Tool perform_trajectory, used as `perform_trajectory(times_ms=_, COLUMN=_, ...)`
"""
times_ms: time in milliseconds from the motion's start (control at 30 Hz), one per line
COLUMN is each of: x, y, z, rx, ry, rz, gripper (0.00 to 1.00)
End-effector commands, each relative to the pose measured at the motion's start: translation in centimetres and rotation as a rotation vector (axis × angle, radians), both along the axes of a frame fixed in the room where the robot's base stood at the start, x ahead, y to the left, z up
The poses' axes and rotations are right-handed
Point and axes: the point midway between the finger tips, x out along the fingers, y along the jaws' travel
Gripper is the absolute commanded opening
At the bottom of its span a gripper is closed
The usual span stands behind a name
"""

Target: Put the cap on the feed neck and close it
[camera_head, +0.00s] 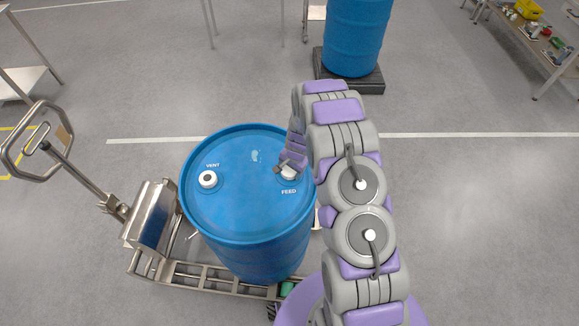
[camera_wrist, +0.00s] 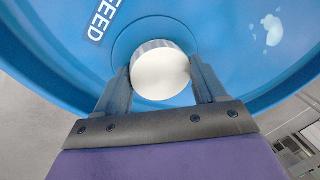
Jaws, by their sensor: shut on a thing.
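A blue drum (camera_head: 250,225) stands upright in front of me, with "VENT" and "FEED" printed on its lid. My gripper (camera_head: 285,168) is over the FEED opening at the lid's right side. In the wrist view my gripper (camera_wrist: 162,85) is shut on a round white cap (camera_wrist: 160,72), one finger on each side. The cap sits over the recess beside the FEED label (camera_wrist: 99,20). The feed neck is hidden under the cap, so I cannot tell whether the cap is seated. A white vent fitting (camera_head: 208,179) sits at the lid's left.
The drum stands on a metal trolley (camera_head: 205,283) with a handle (camera_head: 38,140) at the left. A second blue drum (camera_head: 358,35) stands on a black pallet behind. A table with a yellow bin (camera_head: 528,9) is at the far right. Open floor lies on the right.

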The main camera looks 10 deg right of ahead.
Motion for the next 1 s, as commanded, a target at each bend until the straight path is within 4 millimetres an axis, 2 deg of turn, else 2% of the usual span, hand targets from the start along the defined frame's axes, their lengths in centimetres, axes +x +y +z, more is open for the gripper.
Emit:
perform_trajectory(times_ms=33, x=0.76, y=-0.19, z=0.81, rx=-0.003, ry=-0.020, rz=-0.016, gripper=0.14)
perform_trajectory(times_ms=1000, x=0.90, y=-0.06, z=0.77, rx=-0.004, ry=-0.021, rz=-0.254, gripper=0.14)
